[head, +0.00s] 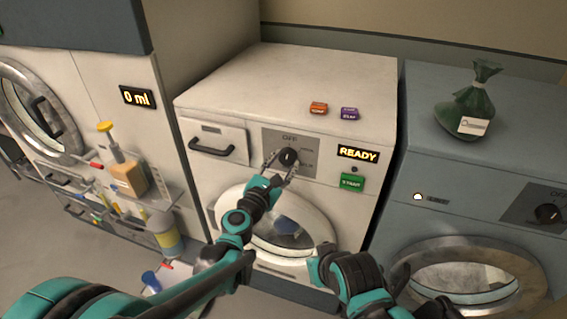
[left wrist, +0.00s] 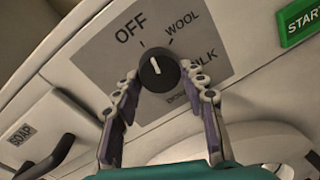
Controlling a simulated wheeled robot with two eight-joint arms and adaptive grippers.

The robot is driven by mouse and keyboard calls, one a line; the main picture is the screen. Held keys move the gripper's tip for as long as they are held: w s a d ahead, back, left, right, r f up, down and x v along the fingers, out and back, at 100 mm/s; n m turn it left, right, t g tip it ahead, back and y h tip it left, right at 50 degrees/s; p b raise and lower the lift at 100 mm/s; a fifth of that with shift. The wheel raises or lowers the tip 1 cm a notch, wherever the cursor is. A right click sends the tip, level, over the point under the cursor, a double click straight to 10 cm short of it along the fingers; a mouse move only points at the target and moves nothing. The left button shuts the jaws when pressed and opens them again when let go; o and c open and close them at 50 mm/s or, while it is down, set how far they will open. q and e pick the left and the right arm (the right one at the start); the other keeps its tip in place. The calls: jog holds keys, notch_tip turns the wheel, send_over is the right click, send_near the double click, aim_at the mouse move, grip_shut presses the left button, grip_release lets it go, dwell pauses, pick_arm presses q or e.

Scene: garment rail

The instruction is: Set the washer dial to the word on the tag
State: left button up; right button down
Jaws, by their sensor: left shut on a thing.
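The black round dial (head: 288,157) is on the front panel of the white washer (head: 330,85); it also shows in the left wrist view (left wrist: 158,72). OFF, WOOL and SILK are printed around it, with another word partly hidden by a finger. The dial's white mark is short and lies roughly along the OFF direction. My left gripper (left wrist: 158,76) is shut on the dial, one finger at each side. The tag (head: 473,126) is white, on a tied green bag (head: 470,98); its word is too small to read. My right arm shows low in the head view, its fingers not visible.
A READY display (head: 357,153) and green START button (head: 352,183) are right of the dial. Orange (head: 318,108) and purple (head: 349,113) blocks lie on the washer top. A blue-grey machine (head: 425,150) stands at right. A rack (head: 150,195) with bottles is at left.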

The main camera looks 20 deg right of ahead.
pick_arm(q)
jog(key=m+p, duration=0.1)
jog(key=m, duration=0.4)
jog(key=shift+r, duration=0.15)
jog(key=m+y, duration=0.1)
jog(key=m, duration=0.4)
jog(key=shift+r, duration=0.15)
jog(key=m, duration=0.5)
jog(key=shift+y+p, duration=0.3)
jog(key=shift+p, duration=0.05)
jog(key=m, duration=0.4)
jog(key=shift+s+d+r+m+t+y, duration=0.1)
jog(key=shift+d+m+t+y, duration=0.05)
jog(key=shift+m+t+y, duration=0.2)
jog(key=shift+m, duration=0.35)
jog(key=o, duration=1.2)
jog(key=shift+c, duration=0.2)
